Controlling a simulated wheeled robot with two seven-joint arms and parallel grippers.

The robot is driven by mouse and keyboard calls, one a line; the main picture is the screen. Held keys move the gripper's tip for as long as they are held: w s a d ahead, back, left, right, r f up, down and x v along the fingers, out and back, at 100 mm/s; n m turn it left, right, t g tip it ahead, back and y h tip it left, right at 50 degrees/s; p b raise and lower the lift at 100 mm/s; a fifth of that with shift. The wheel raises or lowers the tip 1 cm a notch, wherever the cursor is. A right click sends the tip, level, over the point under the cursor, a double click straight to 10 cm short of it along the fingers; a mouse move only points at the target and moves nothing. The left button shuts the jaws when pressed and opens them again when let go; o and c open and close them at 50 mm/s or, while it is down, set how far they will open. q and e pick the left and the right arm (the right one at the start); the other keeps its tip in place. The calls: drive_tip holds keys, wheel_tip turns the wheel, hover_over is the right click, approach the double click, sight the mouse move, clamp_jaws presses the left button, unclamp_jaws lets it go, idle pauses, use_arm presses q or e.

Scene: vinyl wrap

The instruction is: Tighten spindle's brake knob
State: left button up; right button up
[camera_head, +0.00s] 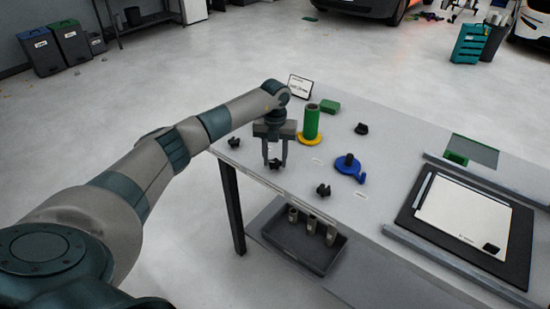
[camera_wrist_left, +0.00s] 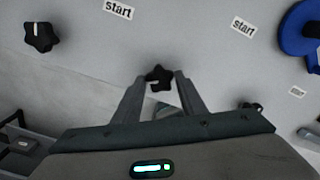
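My left gripper (camera_head: 275,164) points down near the left end of the table. A black star knob (camera_wrist_left: 158,77) is between its two fingertips; it also shows in the head view, at or just above the tabletop. The fingers are right beside it, but I cannot tell whether they press on it. A blue spindle base (camera_head: 341,164) with a dark post stands right of the gripper. A green roll (camera_head: 311,122) stands on a yellow base (camera_head: 309,138) behind it. Loose black knobs lie at left (camera_head: 234,142), front (camera_head: 323,190) and back (camera_head: 361,129). My right gripper is not in view.
A small sign (camera_head: 300,86) and a green block (camera_head: 330,105) are at the table's back edge. A dark board with a white sheet (camera_head: 464,217) lies between grey rails at right. A dark tray (camera_head: 285,244) with several metal cylinders is below the table's front edge.

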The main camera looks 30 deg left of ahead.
use_arm(q)
drive_tip(key=c, duration=0.5)
